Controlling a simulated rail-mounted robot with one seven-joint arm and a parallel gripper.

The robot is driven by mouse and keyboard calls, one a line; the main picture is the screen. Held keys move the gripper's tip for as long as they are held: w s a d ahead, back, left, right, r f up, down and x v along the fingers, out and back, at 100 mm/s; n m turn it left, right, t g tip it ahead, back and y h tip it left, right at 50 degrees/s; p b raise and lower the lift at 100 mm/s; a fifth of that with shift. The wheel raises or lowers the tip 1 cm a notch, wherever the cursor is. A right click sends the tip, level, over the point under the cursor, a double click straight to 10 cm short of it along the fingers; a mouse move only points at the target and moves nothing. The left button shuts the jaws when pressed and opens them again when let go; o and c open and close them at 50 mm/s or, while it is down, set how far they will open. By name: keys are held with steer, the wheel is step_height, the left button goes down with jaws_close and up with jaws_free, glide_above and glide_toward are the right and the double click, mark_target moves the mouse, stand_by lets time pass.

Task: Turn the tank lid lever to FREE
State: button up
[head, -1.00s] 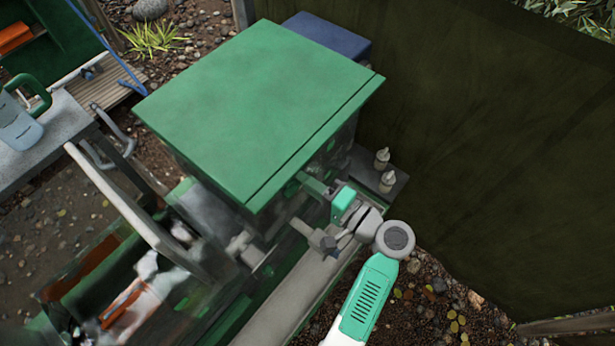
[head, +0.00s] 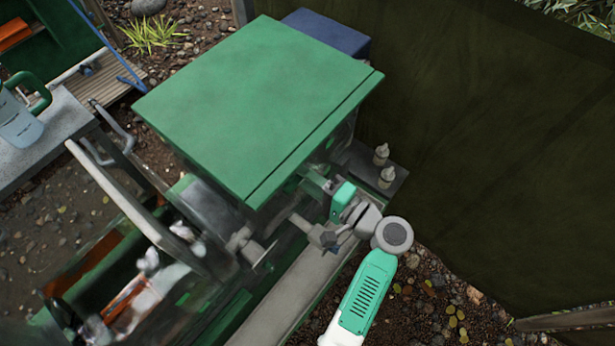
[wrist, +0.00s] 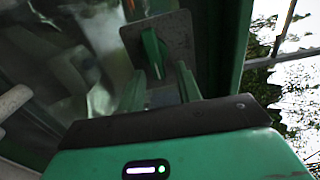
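The tank's flat green lid (head: 260,110) is closed in the head view. In the wrist view a green lever (wrist: 152,48) stands on a grey plate (wrist: 176,38) on the tank's side. My gripper (wrist: 160,72) points at this plate with its two green fingers apart. The lever's lower end lies between the fingertips in the picture, with gaps visible; I cannot tell whether either finger touches it. In the head view my gripper (head: 315,184) is beside the tank, just below the lid's right edge. The lever is hidden there, and no FREE marking is readable.
Two small pale bottles (head: 384,166) stand on a dark ledge close to my gripper. A dark green screen (head: 480,150) closes off the right side. A jug (head: 18,122) stands at far left.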

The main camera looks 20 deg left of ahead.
steer(key=b+v, duration=0.1)
steer(key=v, duration=0.6)
steer(key=shift+d, duration=0.4)
steer(key=shift+s, duration=0.15)
steer(key=v, duration=1.2)
steer(key=shift+b, duration=0.35)
steer(key=shift+r, duration=0.1)
